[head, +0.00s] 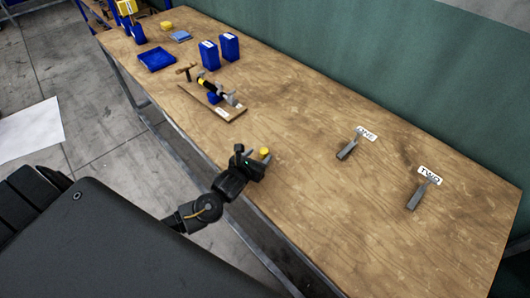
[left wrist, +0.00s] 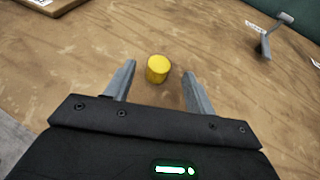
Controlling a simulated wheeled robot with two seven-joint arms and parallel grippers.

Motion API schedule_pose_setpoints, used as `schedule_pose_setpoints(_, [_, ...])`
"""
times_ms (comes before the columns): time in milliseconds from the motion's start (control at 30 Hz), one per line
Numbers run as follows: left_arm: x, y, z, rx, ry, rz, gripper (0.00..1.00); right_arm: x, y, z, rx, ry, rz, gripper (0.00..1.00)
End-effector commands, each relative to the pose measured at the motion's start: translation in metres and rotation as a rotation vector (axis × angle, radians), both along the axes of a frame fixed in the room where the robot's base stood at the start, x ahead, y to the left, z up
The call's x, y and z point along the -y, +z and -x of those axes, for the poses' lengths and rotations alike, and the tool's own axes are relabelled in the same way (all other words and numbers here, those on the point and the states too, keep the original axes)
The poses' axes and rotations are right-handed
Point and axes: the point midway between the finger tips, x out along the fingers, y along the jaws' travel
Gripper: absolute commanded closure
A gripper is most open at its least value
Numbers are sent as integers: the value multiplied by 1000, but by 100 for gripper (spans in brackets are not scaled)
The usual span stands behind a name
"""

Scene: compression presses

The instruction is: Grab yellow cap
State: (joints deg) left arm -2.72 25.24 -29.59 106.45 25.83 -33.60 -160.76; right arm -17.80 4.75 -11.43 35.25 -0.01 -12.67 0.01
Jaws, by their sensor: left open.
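The yellow cap (head: 265,152) is a small short cylinder standing on the wooden workbench near its front edge. In the left wrist view the yellow cap (left wrist: 158,69) sits between and slightly beyond the two grey fingertips. My left gripper (head: 256,160) is open and empty, low over the bench, right beside the cap; its fingers also show in the left wrist view (left wrist: 158,82). I see no finger touching the cap. My right gripper is in neither view.
A board with a black-and-yellow tool (head: 215,92) lies left of the cap. Grey stands by labels ONE (head: 347,149) and TWO (head: 415,196) are to the right. Blue bins (head: 229,46) and a blue tray (head: 157,60) are further back. The bench around the cap is clear.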

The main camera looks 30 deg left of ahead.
Motion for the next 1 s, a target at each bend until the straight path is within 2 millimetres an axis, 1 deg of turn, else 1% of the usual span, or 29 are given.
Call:
schedule_pose_setpoints(100, [1, -2, -4, -1, -3, 1, 45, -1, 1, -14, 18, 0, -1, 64])
schedule_pose_setpoints(233, [1, -3, -7, -1, -1, 2, 45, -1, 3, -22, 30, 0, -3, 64])
schedule_pose_setpoints(333, [0, -7, -18, -1, -1, 2, 45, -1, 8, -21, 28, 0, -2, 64])
schedule_pose_setpoints(467, [-1, -17, -32, -2, -2, 2, 45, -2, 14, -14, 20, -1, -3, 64])
schedule_pose_setpoints(600, [-2, -24, -47, -1, -2, 2, 45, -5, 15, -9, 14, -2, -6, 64])
schedule_pose_setpoints(700, [-2, -26, -50, -1, -3, 2, 45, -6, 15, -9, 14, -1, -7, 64])
schedule_pose_setpoints(900, [-2, -27, -50, -1, -5, 2, 45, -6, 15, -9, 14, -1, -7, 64])
schedule_pose_setpoints(1000, [-2, -27, -50, -1, -5, 2, 58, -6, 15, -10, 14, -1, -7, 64])
